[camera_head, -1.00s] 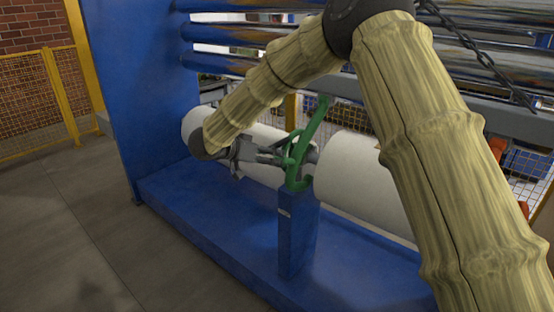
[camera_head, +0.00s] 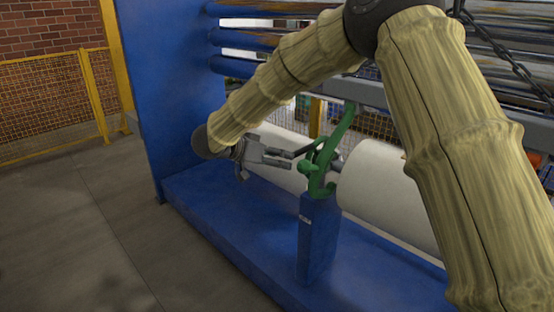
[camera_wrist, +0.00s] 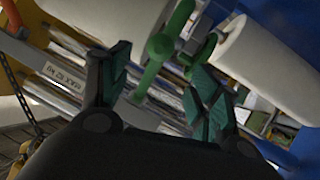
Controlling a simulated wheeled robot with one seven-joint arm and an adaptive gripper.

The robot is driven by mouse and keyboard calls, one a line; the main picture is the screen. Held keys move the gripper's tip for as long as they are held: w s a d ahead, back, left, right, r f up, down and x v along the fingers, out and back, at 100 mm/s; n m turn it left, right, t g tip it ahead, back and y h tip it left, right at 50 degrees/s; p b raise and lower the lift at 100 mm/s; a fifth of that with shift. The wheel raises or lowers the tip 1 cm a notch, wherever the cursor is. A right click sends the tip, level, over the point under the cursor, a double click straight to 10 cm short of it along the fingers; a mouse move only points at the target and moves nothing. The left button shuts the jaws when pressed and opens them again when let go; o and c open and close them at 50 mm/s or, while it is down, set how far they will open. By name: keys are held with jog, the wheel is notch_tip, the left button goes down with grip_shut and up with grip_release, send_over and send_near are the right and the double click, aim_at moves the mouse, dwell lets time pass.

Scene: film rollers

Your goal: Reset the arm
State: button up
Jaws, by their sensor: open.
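My arm (camera_head: 440,110) reaches in from the right of the head view, and its bent forearm (camera_head: 290,75) comes down to the left. My gripper (camera_head: 290,158) is in front of the blue machine and to the left of the green lever (camera_head: 325,155). In the wrist view my gripper (camera_wrist: 160,88) is open, with its fingers apart and nothing held between them. The green lever (camera_wrist: 160,48) shows beyond the fingers, apart from them as far as I can tell.
A blue post (camera_head: 318,240) carries the green lever. White rollers lie on both sides, one on the right (camera_head: 385,190). The blue machine side panel (camera_head: 170,90) stands at left. A yellow mesh fence (camera_head: 50,105) is farther left. Grey floor (camera_head: 90,230) at front left is clear.

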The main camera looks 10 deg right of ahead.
jog(key=s+d+f+n+t+y, duration=0.1)
jog(key=d+f+n+t, duration=0.15)
jog(key=f, duration=0.65)
jog(key=s+d+f+n+t+y, duration=0.1)
jog(key=d+f, duration=0.2)
jog(key=f, duration=0.6)
jog(key=s+d+f+n+y, duration=0.2)
jog(key=s+f, duration=0.4)
jog(key=f, duration=0.4)
jog(key=s+d+f+n+y, duration=0.1)
jog(key=s+f+n+y, duration=0.1)
jog(key=s+f, duration=0.6)
jog(key=s+d+f+n+g+y, duration=0.1)
jog(key=s+d+f+g+y, duration=0.2)
jog(key=s+f, duration=1)
jog(key=s+f+g+y, duration=0.1)
jog(key=s+g, duration=0.4)
jog(key=s, duration=1.9)
jog(key=shift+d+n+g+y, duration=0.35)
jog(key=shift+d+y, duration=0.1)
jog(key=shift+y, duration=0.25)
